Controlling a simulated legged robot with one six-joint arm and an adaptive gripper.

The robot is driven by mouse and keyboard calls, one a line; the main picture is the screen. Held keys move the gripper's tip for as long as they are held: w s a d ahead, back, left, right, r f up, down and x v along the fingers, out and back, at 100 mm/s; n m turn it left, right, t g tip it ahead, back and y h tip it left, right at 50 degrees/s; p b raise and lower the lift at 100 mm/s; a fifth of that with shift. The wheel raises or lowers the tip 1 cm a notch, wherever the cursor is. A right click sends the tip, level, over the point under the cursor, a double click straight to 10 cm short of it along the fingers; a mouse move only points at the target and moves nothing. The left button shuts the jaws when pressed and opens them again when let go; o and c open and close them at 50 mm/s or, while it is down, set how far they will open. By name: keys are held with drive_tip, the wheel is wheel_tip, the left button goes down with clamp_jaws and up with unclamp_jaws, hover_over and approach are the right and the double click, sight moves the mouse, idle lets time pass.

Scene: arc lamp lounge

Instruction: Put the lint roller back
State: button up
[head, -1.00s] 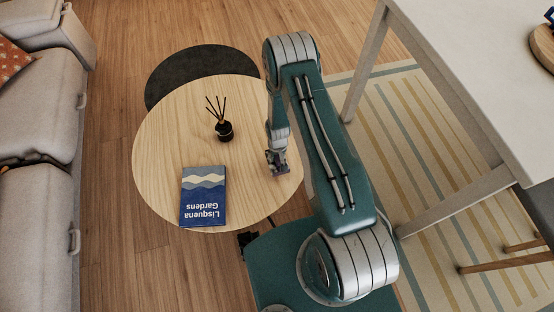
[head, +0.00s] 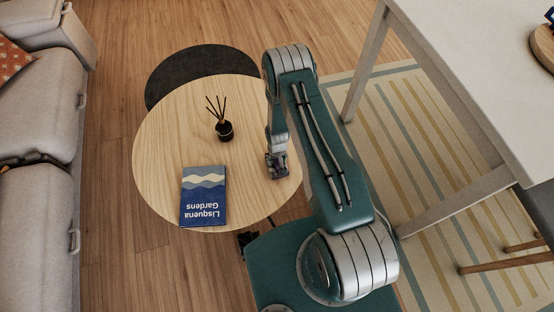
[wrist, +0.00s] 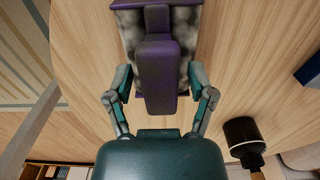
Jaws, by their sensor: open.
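The lint roller (wrist: 158,60) shows in the wrist view, with a purple handle and a grey mottled roller part. It appears to lie on the round wooden table (head: 165,150). My gripper (wrist: 160,78) is open, with one finger on each side of the handle and gaps visible between fingers and handle. In the head view my gripper (head: 277,163) is low over the table's right edge, and the roller there is largely hidden or too small to tell apart.
A black reed diffuser (head: 224,130) and a blue book (head: 203,197) stand and lie on the round table. A grey sofa (head: 38,120) is at left. A tall white table (head: 480,60) at right carries a round wooden board (head: 543,45). The round table's left side is clear.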

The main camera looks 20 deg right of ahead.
wheel_tip(320, 180, up, 42)
drive_tip(key=s+t, duration=0.1)
drive_tip(key=t, duration=0.2)
drive_tip(key=s+r+t, duration=0.2)
drive_tip(key=s+r, duration=1.5)
drive_tip(key=s, duration=0.3)
drive_tip(key=shift+t, duration=0.3)
drive_tip(key=shift+w, duration=0.1)
